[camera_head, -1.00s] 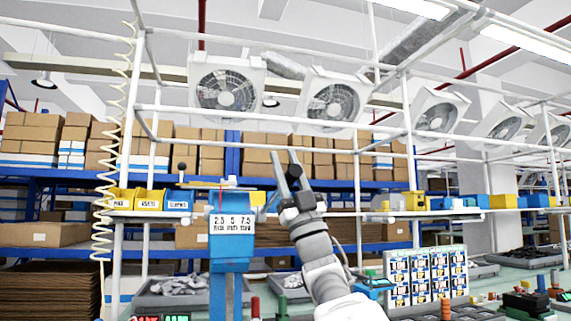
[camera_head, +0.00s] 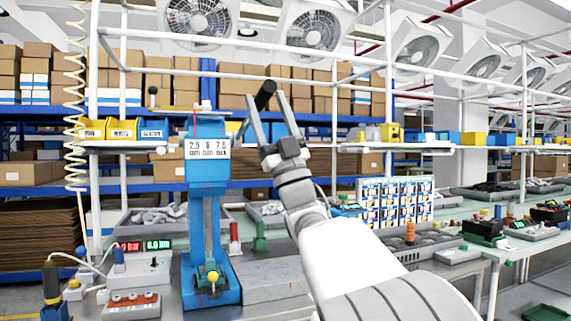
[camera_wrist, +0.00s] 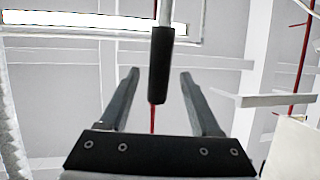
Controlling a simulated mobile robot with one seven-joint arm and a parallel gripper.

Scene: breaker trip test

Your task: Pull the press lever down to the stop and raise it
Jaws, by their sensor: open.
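The blue press (camera_head: 207,168) stands on the bench left of my arm, with a number label on its head. Its lever is raised and ends in a black cylindrical grip (camera_head: 264,96), level with my fingertips. My gripper (camera_head: 267,98) is open and points up. In the wrist view the black grip (camera_wrist: 160,65) lies between the two fingers of my gripper (camera_wrist: 160,73), with a gap on each side. A thin pale rod runs up from it in that view. Whether the grip is fully within finger depth is hard to tell.
A shelf with yellow and blue bins (camera_head: 107,129) is left of the press. Below are a red button box (camera_head: 132,304) and digital displays (camera_head: 143,246). A grey block (camera_head: 270,280) lies right of the press base. A white panel (camera_head: 394,202) stands right.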

